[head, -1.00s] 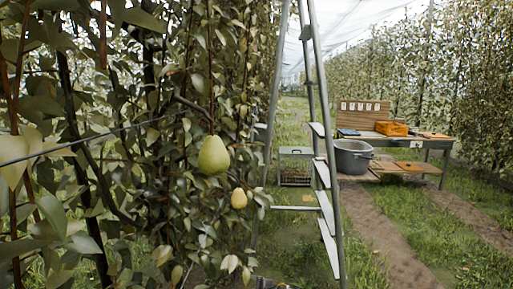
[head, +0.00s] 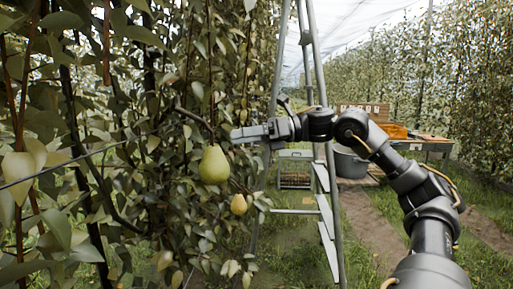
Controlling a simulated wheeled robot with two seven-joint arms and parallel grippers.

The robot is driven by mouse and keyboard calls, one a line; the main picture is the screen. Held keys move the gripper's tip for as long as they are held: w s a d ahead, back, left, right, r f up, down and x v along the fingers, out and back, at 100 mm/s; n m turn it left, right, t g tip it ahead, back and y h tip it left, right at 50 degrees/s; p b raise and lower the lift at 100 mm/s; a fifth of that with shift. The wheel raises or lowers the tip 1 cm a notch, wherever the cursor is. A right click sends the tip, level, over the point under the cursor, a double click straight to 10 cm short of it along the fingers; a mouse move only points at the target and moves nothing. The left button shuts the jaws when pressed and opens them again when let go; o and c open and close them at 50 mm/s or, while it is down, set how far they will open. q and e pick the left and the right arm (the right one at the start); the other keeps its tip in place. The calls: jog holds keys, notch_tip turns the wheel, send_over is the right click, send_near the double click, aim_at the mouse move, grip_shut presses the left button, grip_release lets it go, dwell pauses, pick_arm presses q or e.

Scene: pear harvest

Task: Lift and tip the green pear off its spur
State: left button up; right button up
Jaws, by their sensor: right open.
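The green pear (head: 213,166) hangs from its spur on the leafy row at left of centre in the head view. A smaller yellowish pear (head: 238,205) hangs below it to the right. My right gripper (head: 236,135) is up beside the foliage, just above and to the right of the green pear. It is open and empty, seen side-on, and appears apart from the pear; its depth against the pear is hard to tell. My left gripper is not in view.
A stepladder (head: 334,220) stands just right of the row, behind my right arm. A bench with an orange crate (head: 394,131) and a grey tub (head: 349,163) stand farther back, partly hidden by my arm. A wire (head: 75,160) crosses the foliage at left. Grass lies between the rows.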

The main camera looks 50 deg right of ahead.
aim_at(208, 174)
jog(key=s+a+n+g, duration=0.4)
jog(key=s+a+n, duration=0.15)
jog(key=s, duration=0.35)
jog(key=shift+t+h, duration=0.3)
jog(key=shift+h, duration=0.1)
jog(key=p+x, duration=0.8)
jog(key=x, duration=0.1)
jog(key=shift+w+f, duration=0.15)
jog(key=shift+w, duration=0.25)
jog(key=shift+w+a+f+p, duration=0.3)
jog(key=shift+a+f+p, duration=0.1)
jog(key=shift+p, duration=0.1)
jog(key=shift+w+a+f, duration=0.15)
jog(key=shift+f, duration=0.05)
jog(key=c, duration=1.1)
jog(key=shift+s+a+r+m, duration=0.1)
jog(key=shift+s+a+m, duration=0.2)
jog(key=shift+s+m, duration=0.2)
jog(key=shift+c, duration=0.2)
